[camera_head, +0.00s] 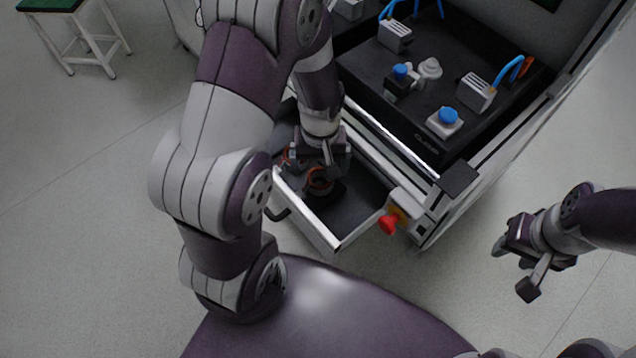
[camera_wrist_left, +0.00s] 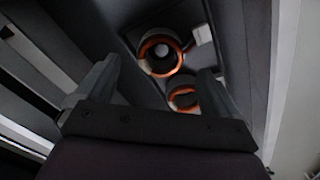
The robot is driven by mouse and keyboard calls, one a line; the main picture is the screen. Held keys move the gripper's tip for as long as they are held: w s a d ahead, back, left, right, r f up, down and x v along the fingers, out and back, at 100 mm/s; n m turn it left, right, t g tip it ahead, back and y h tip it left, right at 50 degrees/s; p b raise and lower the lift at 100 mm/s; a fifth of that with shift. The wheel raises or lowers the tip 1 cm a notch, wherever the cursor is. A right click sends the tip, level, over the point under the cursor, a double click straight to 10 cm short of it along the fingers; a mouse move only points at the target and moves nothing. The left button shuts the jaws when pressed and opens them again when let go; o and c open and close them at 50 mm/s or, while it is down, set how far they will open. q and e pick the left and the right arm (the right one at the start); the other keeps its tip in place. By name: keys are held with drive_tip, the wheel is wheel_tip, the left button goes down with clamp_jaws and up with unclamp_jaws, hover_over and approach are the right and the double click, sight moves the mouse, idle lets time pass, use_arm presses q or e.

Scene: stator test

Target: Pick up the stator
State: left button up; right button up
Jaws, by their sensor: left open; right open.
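Two stators with orange-copper rings lie in an open drawer (camera_head: 352,222). In the head view one stator (camera_head: 319,180) shows just below my left gripper (camera_head: 325,160), and the other is partly hidden by it. In the left wrist view one stator (camera_wrist_left: 160,54) sits between the finger lines, further out, and the second stator (camera_wrist_left: 183,98) is nearer, close to the right finger. My left gripper (camera_wrist_left: 155,95) is open above them; I cannot tell whether it touches either. My right gripper (camera_head: 512,270) is open and empty, out over the floor at the right.
A red emergency button (camera_head: 388,224) sticks out at the drawer's right. The black bench top (camera_head: 420,110) above carries connectors, blue-capped parts and blue hoses. A green-topped stool (camera_head: 50,5) stands far left.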

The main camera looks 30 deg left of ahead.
sight(320, 183)
use_arm(q)
drive_tip(key=f, duration=0.3)
drive_tip(key=shift+s+d+f+b, duration=0.15)
drive_tip(key=shift+s+f+b, duration=0.05)
drive_tip(key=shift+b, duration=0.1)
drive_tip(key=shift+f, duration=0.45)
drive_tip(key=shift+r, duration=0.1)
drive_tip(key=c, duration=1.5)
